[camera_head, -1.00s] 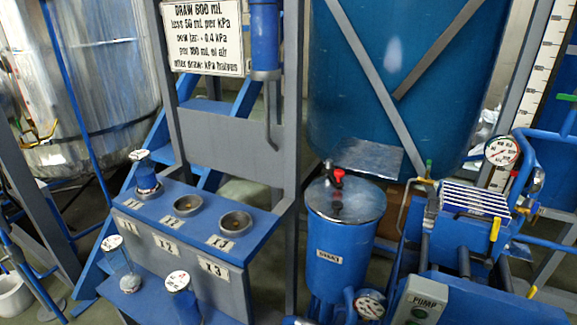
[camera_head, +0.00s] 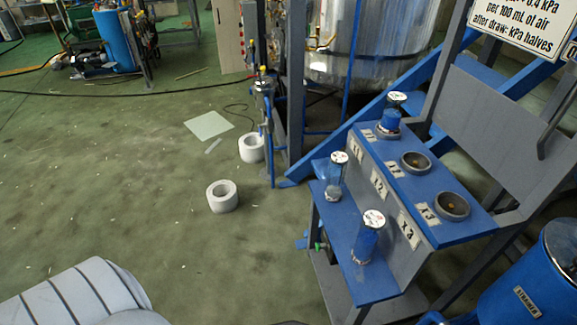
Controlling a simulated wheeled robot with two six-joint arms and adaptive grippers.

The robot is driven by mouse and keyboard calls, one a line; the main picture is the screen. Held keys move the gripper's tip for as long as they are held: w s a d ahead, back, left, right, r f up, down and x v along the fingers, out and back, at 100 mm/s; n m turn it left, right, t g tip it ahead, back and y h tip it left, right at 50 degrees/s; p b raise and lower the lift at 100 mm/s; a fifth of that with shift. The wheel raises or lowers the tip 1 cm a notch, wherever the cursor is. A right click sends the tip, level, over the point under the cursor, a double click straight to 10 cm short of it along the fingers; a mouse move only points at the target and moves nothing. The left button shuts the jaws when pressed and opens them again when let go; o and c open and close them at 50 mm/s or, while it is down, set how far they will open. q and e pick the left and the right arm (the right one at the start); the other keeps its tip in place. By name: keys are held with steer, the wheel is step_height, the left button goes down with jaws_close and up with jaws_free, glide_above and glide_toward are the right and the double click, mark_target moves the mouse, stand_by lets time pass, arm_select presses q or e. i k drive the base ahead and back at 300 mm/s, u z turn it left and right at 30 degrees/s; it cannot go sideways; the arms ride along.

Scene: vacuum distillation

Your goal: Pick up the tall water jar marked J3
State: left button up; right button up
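Three jars with round white dial tops are on the blue stepped stand at the right. One jar (camera_head: 388,121) sits at the socket labelled X1 on the upper step. I cannot read a J3 mark on any jar, and the dial tops are too small to read. Neither of my grippers is in view.
Two empty-looking sockets (camera_head: 416,162) (camera_head: 453,206) are in the upper step, by labels X2 and X3. White rings (camera_head: 222,196) (camera_head: 251,148) lie on the green floor left of the stand. A blue strainer vessel (camera_head: 540,285) stands at lower right. The floor at left is mostly clear.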

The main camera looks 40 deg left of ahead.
mark_target(338, 163)
steer(key=u, duration=0.8)
steer(key=k, duration=0.3)
steer(key=z, duration=0.65)
steer(key=i, duration=0.95)
steer(key=z, duration=0.4)
